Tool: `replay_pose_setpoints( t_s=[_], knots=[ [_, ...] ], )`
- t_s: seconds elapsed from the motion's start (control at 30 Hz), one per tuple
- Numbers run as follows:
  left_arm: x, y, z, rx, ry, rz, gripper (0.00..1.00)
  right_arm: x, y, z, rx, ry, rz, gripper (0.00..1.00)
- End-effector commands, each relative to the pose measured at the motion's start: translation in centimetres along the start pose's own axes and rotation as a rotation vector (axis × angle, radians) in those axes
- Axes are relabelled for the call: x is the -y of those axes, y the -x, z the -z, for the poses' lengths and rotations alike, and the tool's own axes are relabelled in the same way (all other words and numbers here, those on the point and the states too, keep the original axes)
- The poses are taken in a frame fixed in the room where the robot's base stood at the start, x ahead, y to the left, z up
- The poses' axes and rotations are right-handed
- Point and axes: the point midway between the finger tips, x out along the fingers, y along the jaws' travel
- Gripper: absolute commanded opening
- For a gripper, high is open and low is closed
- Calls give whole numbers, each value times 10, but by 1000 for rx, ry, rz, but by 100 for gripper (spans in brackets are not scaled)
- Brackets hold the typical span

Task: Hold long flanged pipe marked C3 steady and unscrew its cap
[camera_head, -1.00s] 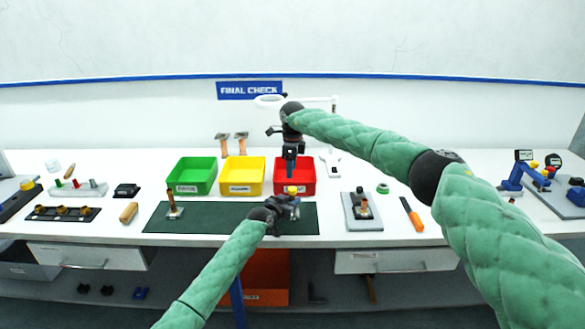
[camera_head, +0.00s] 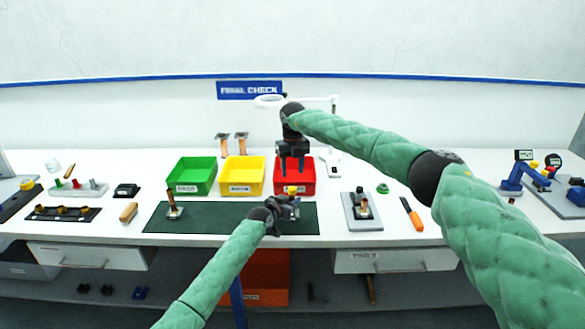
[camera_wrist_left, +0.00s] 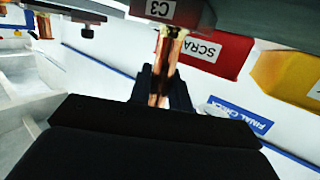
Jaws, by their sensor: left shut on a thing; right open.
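My left gripper (camera_head: 289,204) is shut on the long flanged pipe at the right part of the dark green mat (camera_head: 235,222). In the left wrist view, the copper pipe (camera_wrist_left: 172,50) runs between the black fingers (camera_wrist_left: 163,92), beside a white label reading C3 (camera_wrist_left: 160,8). A yellow cap (camera_head: 291,189) shows just above the left gripper in the head view. Its far end is hidden in the left wrist view. My right gripper (camera_head: 292,168) points down above the cap, open and empty, in front of the red bin (camera_head: 308,184). A gap shows between it and the cap.
Green (camera_head: 192,185) and yellow (camera_head: 242,185) bins stand beside the red one. Another flanged pipe (camera_head: 173,206) stands on the mat's left part. A grey plate with a fixture (camera_head: 362,222) and an orange-handled tool (camera_head: 412,215) lie to the right.

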Motion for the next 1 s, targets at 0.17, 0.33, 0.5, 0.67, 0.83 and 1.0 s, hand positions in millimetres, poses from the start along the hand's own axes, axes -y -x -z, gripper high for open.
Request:
replay_pose_setpoints(
  t_s=[0.17, 0.33, 0.5, 0.67, 0.83, 1.0],
  knots=[
    [0, 0, 1, -1, 0, 0, 0, 0, -15, 0, -1, 1, -1, 46],
    [0, 0, 1, -1, 0, 0, 0, -1, -37, 0, -2, 1, -1, 46],
    [0, 0, 1, -1, 0, 0, 0, -1, -60, 0, -1, 3, 0, 46],
    [0, 0, 1, -1, 0, 0, 0, 0, -74, 0, -1, 3, 0, 46],
    [0, 0, 1, -1, 0, 0, 0, 0, -77, 0, 0, 3, 0, 46],
    [0, 0, 1, -1, 0, 0, 0, 0, -77, 0, 0, 3, 0, 38]
  ],
)
